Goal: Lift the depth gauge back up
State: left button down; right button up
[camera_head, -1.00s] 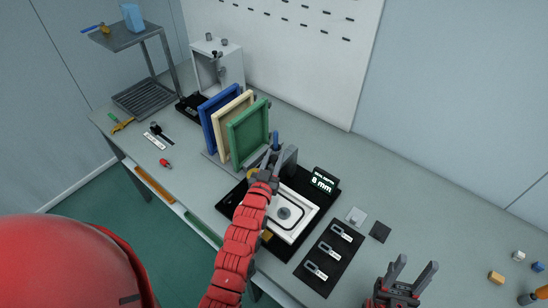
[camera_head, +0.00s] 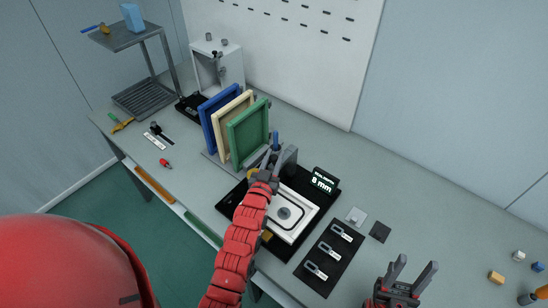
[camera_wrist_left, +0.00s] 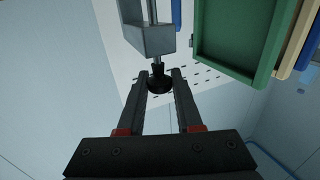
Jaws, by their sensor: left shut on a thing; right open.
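The depth gauge shows in the left wrist view as a grey bracket (camera_wrist_left: 146,40) with a metal rod through it and a black round knob (camera_wrist_left: 159,82) at the rod's end. My left gripper (camera_wrist_left: 160,88) is shut on this knob, one finger on each side. In the head view my left gripper (camera_head: 270,172) is at the gauge's grey block (camera_head: 289,157), beside the white panel (camera_head: 302,215) in the black fixture. The gripper and arm hide much of the gauge there. A small display (camera_head: 322,182) reads 8 mm. My right gripper (camera_head: 405,280) is open and empty at lower right.
A green frame (camera_head: 248,133), a cream frame and a blue frame stand in a rack just behind my left gripper. A black mat (camera_head: 328,262) with several tags lies right of the fixture. Small blocks sit at far right. The table between is mostly clear.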

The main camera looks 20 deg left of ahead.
pick_arm(q)
jog(key=shift+r, duration=0.1)
dwell(0.3)
jog(key=shift+r+b, duration=0.3)
jog(key=shift+r, duration=1.85)
jog(key=c, duration=0.6)
grip_release()
jog(key=shift+f, duration=0.15)
